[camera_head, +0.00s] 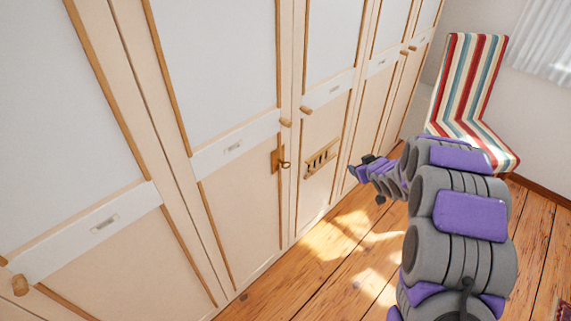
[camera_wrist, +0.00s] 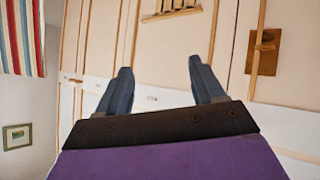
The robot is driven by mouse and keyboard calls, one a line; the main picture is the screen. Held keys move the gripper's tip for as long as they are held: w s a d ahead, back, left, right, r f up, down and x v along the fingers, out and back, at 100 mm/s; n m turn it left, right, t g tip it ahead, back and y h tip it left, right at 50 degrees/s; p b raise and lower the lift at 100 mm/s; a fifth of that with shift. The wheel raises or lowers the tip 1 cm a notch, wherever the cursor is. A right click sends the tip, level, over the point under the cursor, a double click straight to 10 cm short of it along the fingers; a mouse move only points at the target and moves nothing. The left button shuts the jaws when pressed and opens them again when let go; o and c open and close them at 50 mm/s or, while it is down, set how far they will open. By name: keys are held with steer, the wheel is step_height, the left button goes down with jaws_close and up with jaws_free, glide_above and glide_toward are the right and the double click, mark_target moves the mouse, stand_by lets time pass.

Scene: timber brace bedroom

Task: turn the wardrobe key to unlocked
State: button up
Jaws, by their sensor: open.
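The wardrobe (camera_head: 240,208) has white and cream panels with wood trim and fills the left and middle of the head view. Its key (camera_head: 285,164) sits in a small brown lock plate (camera_head: 276,160) on a door edge. The lock plate and key also show at the upper right of the wrist view, the key (camera_wrist: 264,47) lying in front of the plate (camera_wrist: 259,62). My gripper (camera_head: 361,168) is to the right of the key in the head view, apart from it. In the wrist view its two fingers (camera_wrist: 157,78) are spread with nothing between them.
A slotted wooden piece (camera_head: 321,157) is fixed on the door right of the key. Round wooden knobs (camera_head: 306,110) stick out from the doors. A striped chair (camera_head: 465,85) stands at the back right. The wooden floor (camera_head: 335,260) before the wardrobe is clear.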

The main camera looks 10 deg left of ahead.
step_height(320, 180, down, 4)
steer(key=w+a+n+y, duration=0.1)
steer(key=w+a+y, duration=0.1)
steer(key=a+y, duration=0.1)
steer(key=n+y+p, duration=0.2)
steer(key=n+y, duration=0.1)
steer(key=y, duration=0.6)
glide_toward(286, 165)
steer(key=b+x, duration=0.1)
steer(key=x, duration=0.4)
steer(key=b+x, duration=0.1)
steer(key=x, duration=0.4)
steer(key=shift+w+f, duration=0.15)
steer(key=shift+f, duration=0.1)
steer(key=shift+c, duration=0.5)
steer(key=c, duration=1)
steer(key=shift+o, duration=0.2)
steer(key=shift+d, duration=0.1)
